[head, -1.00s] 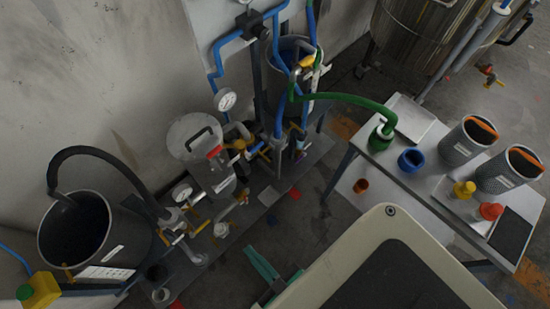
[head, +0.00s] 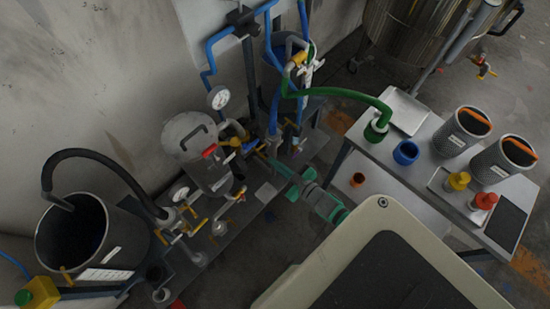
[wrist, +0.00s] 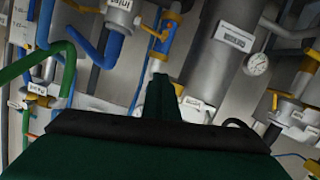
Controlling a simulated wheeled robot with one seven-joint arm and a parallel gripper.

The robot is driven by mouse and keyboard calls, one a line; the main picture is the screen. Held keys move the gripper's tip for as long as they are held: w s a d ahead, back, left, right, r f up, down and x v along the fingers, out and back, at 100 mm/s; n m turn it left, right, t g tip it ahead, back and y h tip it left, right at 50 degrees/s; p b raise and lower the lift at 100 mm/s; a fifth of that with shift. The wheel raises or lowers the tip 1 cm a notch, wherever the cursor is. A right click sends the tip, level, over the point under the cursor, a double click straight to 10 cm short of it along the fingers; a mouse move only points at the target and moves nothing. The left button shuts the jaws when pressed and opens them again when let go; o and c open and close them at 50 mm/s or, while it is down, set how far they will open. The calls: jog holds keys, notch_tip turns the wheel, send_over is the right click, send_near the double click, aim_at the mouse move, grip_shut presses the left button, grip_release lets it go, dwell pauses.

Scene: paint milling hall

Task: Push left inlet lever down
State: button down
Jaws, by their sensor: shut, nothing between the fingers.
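My gripper (head: 270,160) reaches in from the right, its green tip close beside the piping right of the grey vessel. In the wrist view its shut, empty green fingers (wrist: 163,90) point up the picture towards the piping. A yellow lever (wrist: 155,33) lies just beyond the fingertips, beside a blue-and-yellow valve; the two look apart. A white fitting with a label that seems to read "inlet" (wrist: 120,5) stands up and left of it, with another yellow lever (wrist: 82,7) to its left. I cannot tell for certain which is the left inlet lever.
A grey vessel (head: 190,150) and pressure gauge (head: 218,98) stand close to the gripper. Blue pipes and a green hose (head: 345,94) run nearby. A black-hosed bucket (head: 50,240) stands at left, and a side table (head: 440,195) with containers at right.

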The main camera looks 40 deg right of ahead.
send_over(264, 157)
jog(key=a, duration=0.1)
jog(key=f, duration=0.5)
jog(key=shift+s+d+f, duration=0.25)
jog(key=shift+s+d, duration=0.05)
jog(key=shift+d, duration=0.05)
jog(key=shift+a+f, duration=0.1)
jog(key=shift+f, duration=0.05)
